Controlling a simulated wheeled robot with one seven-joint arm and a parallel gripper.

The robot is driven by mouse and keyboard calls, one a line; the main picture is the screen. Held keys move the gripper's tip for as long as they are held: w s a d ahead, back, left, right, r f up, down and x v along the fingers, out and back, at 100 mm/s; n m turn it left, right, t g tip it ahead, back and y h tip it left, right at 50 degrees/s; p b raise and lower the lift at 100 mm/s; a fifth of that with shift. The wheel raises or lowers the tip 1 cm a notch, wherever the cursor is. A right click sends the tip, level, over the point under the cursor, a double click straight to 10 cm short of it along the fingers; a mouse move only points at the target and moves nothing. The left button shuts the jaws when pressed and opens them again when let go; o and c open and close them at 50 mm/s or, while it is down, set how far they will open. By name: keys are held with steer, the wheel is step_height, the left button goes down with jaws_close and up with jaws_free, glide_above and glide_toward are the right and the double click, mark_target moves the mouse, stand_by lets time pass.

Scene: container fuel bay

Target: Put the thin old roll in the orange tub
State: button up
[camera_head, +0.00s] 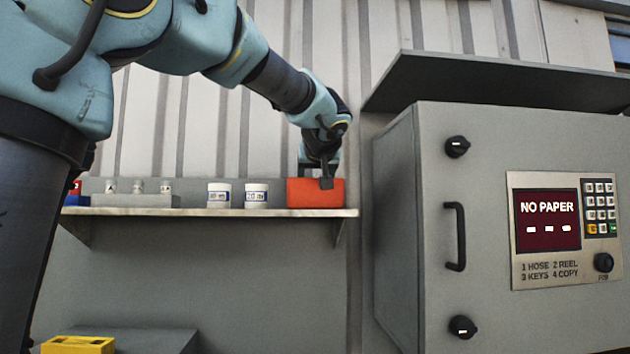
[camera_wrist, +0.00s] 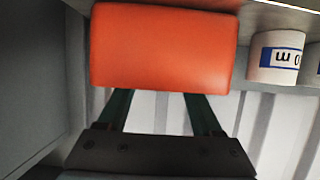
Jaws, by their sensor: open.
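The orange tub (camera_head: 315,193) stands at the right end of the wall shelf. It fills the upper middle of the wrist view (camera_wrist: 160,47), where the picture is upside down. My gripper (camera_head: 318,173) is right above the tub, pointing down. In the wrist view my two fingers (camera_wrist: 160,100) are apart, with bare wall showing between them; their tips are hidden by the tub's wall. I see nothing held between the visible parts of the fingers. I cannot make out the thin old roll in either view, and the inside of the tub is hidden.
The shelf (camera_head: 200,212) also bears two white labelled cylinders (camera_head: 219,195) and a grey rack (camera_head: 125,201) with small white pieces. A grey cabinet (camera_head: 400,220) stands to the right; its screen reads "NO PAPER". A yellow block (camera_head: 78,345) is low at left.

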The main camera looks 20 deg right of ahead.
steer(key=b+v, duration=0.4)
steer(key=v, duration=0.8)
steer(key=shift+r, duration=0.1)
